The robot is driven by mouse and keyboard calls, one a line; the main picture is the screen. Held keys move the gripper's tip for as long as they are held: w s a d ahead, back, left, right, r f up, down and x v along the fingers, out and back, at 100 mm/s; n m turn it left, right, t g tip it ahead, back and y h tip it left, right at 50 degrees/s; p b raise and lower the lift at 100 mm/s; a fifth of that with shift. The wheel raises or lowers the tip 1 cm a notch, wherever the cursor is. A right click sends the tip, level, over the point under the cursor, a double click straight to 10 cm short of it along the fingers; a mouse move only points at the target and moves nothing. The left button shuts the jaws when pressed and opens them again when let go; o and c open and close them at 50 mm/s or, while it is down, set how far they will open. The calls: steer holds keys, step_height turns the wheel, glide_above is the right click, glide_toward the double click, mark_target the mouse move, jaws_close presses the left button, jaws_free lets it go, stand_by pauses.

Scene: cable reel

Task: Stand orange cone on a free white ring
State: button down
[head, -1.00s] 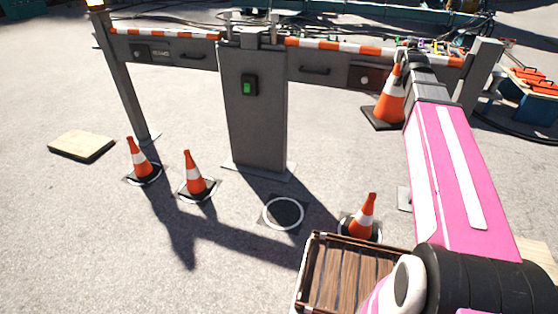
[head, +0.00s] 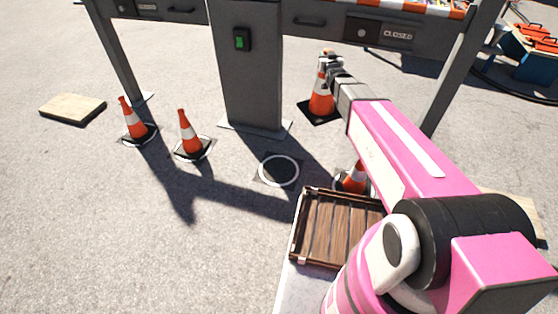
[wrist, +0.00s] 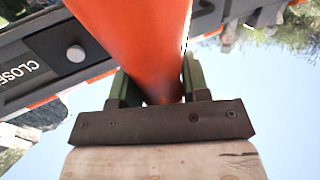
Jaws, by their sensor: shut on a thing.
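My gripper (head: 328,60) is shut on the orange cone (head: 321,98), gripping it near its top. The cone has a white band and a black square base, hangs upright and looks raised above the ground. In the wrist view, the cone (wrist: 140,40) fills the space between the two green fingers (wrist: 157,88). A free white ring (head: 279,171) lies on the ground left of and nearer than the held cone. Three other cones stand on rings: the far left cone (head: 133,120), the left cone (head: 187,133) and the right cone (head: 354,178), partly hidden by my arm.
A grey bench with a central post (head: 247,75) and a green switch stands behind the rings. A slatted wooden crate (head: 340,230) is in front. A pale board (head: 72,108) lies at the left. A blue box (head: 528,72) stands at the far right.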

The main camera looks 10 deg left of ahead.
steer(key=s+a+f+n+g+y, duration=0.1)
steer(key=s+a+f+y, duration=0.1)
steer(key=s+a+f, duration=0.7)
steer(key=s+a+f+n+g+y, duration=0.1)
steer(key=s+a+f+n+y, duration=0.3)
steer(key=f, duration=0.9)
steer(key=s+a+f+m+g+y, duration=0.1)
steer(key=s+a+f+g, duration=0.1)
steer(key=s+a+f, duration=0.7)
steer(key=w+d+f, duration=0.2)
steer(key=w+f, duration=1)
steer(key=w, duration=0.2)
steer(key=shift+w+d+f, duration=0.25)
steer(key=shift+w+f, duration=0.05)
steer(key=shift+w, duration=0.05)
steer(key=shift+f, duration=0.15)
steer(key=c, duration=0.6)
jaws_free()
